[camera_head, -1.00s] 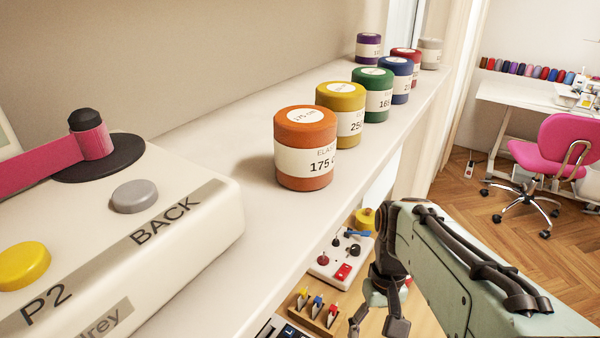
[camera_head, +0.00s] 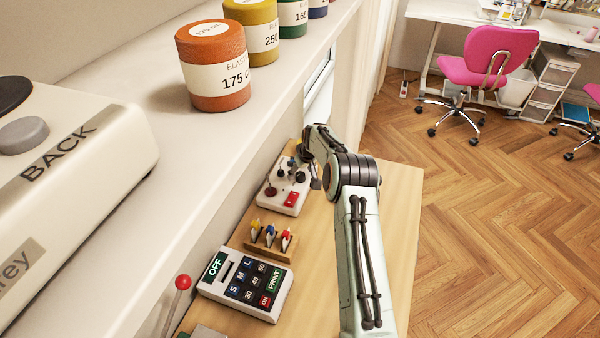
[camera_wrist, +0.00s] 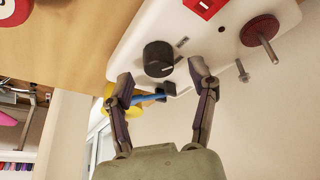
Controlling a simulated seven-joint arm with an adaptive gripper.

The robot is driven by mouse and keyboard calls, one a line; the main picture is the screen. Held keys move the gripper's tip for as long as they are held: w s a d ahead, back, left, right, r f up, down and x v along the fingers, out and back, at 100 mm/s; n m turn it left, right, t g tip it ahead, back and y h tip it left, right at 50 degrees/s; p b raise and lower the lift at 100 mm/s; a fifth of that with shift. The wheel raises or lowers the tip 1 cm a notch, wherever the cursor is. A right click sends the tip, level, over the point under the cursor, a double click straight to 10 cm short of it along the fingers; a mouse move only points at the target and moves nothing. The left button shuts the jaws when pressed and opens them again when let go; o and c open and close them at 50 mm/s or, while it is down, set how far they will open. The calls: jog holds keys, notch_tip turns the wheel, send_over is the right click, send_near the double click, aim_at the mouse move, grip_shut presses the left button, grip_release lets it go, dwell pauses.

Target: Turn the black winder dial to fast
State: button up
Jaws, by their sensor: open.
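The black winder dial (camera_wrist: 158,58) is a round knob with a small white mark near its lower right edge in the wrist view. It sits on a white winder box (camera_wrist: 215,48), which also shows in the head view (camera_head: 288,206). Small grey labels lie beside the dial, too small to read. My gripper (camera_wrist: 160,74) is open, its fingers spread on either side of the dial's near edge, apart from it and holding nothing. In the head view my arm covers most of the gripper, so its height over the dial cannot be told.
A clip rack (camera_head: 270,240) and a keypad device (camera_head: 245,285) stand nearby on the wooden table (camera_head: 400,215). A shelf (camera_head: 150,225) with spools overhangs at left.

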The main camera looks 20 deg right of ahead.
jog(key=shift+w+f, duration=0.25)
jog(key=shift+f, duration=0.35)
grip_shut()
jog(key=m+h, duration=0.1)
jog(key=m, duration=0.2)
jog(key=m+h, duration=0.1)
jog(key=m, duration=0.2)
jog(key=shift+a+m+g+h, duration=0.1)
jog(key=shift+m+g+h, duration=0.2)
jog(key=shift+g, duration=0.1)
jog(key=m+g+h, duration=0.1)
jog(key=m, duration=0.2)
jog(key=shift+f+m, duration=0.1)
jog(key=shift+m, duration=0.2)
jog(key=shift+m+g+h, duration=0.3)
jog(key=shift+m+g, duration=0.4)
jog(key=shift+m, duration=1.1)
